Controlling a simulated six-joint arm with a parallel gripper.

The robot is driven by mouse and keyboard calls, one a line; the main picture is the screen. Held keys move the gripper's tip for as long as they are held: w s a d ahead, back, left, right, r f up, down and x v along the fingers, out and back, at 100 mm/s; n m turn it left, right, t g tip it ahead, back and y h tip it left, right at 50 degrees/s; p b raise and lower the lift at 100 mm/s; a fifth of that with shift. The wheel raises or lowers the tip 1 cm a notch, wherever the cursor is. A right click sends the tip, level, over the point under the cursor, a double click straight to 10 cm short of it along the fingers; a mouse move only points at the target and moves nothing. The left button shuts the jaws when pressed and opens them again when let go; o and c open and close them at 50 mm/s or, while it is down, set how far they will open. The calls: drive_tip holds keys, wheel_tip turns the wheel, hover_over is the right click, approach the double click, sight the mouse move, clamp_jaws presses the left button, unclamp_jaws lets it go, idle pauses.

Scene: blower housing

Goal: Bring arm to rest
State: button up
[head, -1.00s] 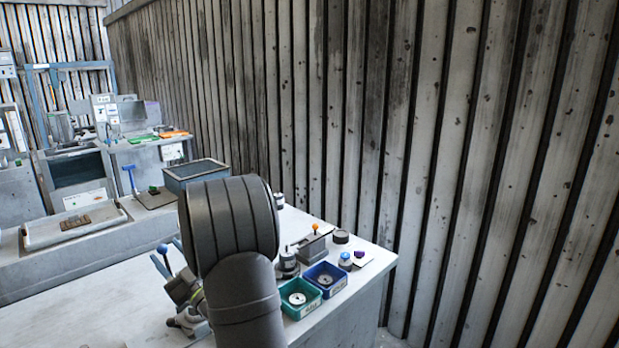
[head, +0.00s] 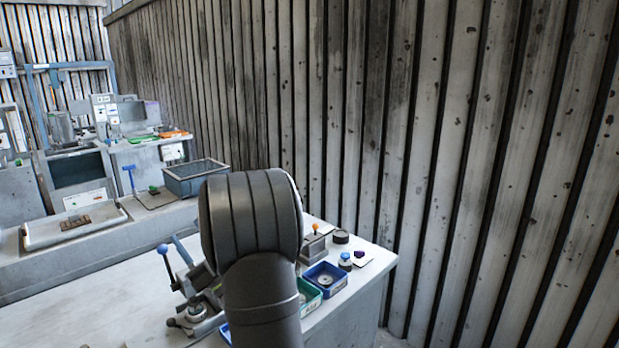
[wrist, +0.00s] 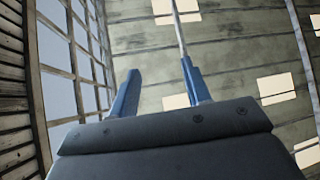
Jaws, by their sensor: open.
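My gripper (wrist: 161,68) shows in the wrist view as two blue fingers standing apart with nothing between them. It faces up toward the roof. In the head view my dark grey arm (head: 250,215) rises in front of the workbench (head: 90,310), and the fingers cannot be made out there. A clamp fixture (head: 190,300) with a blue-ball lever stands on the bench left of my arm. A green bin (head: 310,294), partly hidden by my arm, and a blue bin (head: 326,278) holding a round metal part sit to its right.
A small device with an orange knob (head: 315,245), a blue-topped cylinder (head: 345,261) and a dark purple piece (head: 360,255) stand near the bench's right edge. A grey open crate (head: 195,180) and a white tray (head: 75,228) are behind. A ribbed wall (head: 450,150) bounds the right.

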drive_tip(key=d+r, duration=0.4)
drive_tip(key=d, duration=0.3)
drive_tip(key=a+f, duration=0.3)
drive_tip(key=a, duration=0.3)
drive_tip(key=shift+f, duration=0.3)
drive_tip(key=d+r, duration=0.3)
drive_tip(key=d, duration=0.2)
drive_tip(key=a+f, duration=0.5)
drive_tip(key=a, duration=0.4)
drive_tip(key=shift+a+f, duration=0.25)
drive_tip(key=shift+f, duration=0.1)
